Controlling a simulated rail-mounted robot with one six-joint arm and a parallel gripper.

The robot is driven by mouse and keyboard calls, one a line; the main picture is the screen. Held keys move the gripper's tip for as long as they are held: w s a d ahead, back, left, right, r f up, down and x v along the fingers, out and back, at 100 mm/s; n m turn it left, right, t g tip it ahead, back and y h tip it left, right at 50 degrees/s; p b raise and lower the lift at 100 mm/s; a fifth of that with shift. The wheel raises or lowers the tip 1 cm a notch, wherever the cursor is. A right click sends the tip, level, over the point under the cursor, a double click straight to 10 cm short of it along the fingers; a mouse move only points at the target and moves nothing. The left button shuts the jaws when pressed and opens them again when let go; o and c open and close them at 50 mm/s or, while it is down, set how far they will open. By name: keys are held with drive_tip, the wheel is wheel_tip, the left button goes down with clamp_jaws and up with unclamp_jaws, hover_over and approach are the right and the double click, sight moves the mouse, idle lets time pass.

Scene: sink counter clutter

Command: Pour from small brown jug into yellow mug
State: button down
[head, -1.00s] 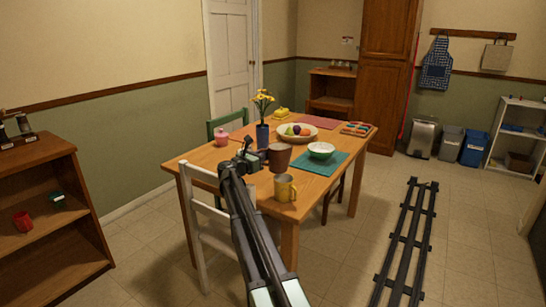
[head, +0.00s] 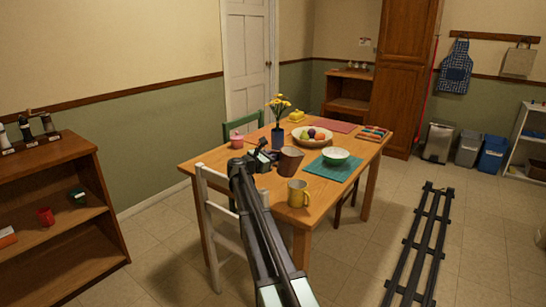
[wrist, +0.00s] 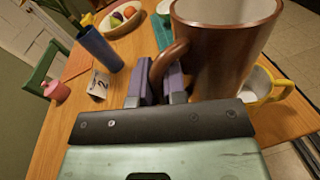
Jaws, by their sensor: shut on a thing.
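The small brown jug (head: 290,160) is above the near part of the table, tilted slightly to the right in the head view. In the wrist view the jug (wrist: 222,50) is large, with a pale inside and a brown handle. My gripper (head: 268,156) is shut on that handle; its fingers (wrist: 162,82) also show in the wrist view. The yellow mug (head: 298,194) stands upright near the table's front corner, just in front of and below the jug. In the wrist view the mug (wrist: 280,91) is partly hidden behind the jug. No liquid is visible.
A green bowl (head: 335,156) on a teal mat (head: 322,171) stands right of the jug. A blue vase of flowers (head: 278,138), a fruit bowl (head: 300,142) and a pink pot (head: 237,141) stand farther back. A white chair (head: 218,240) is at the near side.

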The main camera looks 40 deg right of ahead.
sight(280, 152)
drive_tip(key=shift+s+d+r+m+t+y+p, duration=0.15)
drive_tip(key=shift+r+m+y+p, duration=0.2)
drive_tip(key=shift+r+m+p, duration=0.7)
drive_tip(key=shift+s+a+r+m+t+y+p, duration=0.15)
drive_tip(key=shift+r+m+y+p, duration=0.35)
drive_tip(key=shift+m+p, duration=0.8)
drive_tip(key=shift+s+d+r+m+t+y+p, duration=0.15)
drive_tip(key=shift+r+m+t+y+p, duration=0.1)
drive_tip(key=shift+r+m+p, duration=0.95)
drive_tip(key=shift+s+d+f+m+p, duration=0.2)
drive_tip(key=shift+s+m+p, duration=0.15)
drive_tip(key=shift+p, duration=0.15)
drive_tip(key=shift+s+d+f+m+t+y, duration=0.1)
drive_tip(key=shift+s+d+m+t+y, duration=0.25)
drive_tip(key=shift+s+m+t+y, duration=0.5)
drive_tip(key=shift+w+g+h, duration=0.25)
drive_tip(key=shift+g+h, duration=0.05)
drive_tip(key=shift+h, duration=0.05)
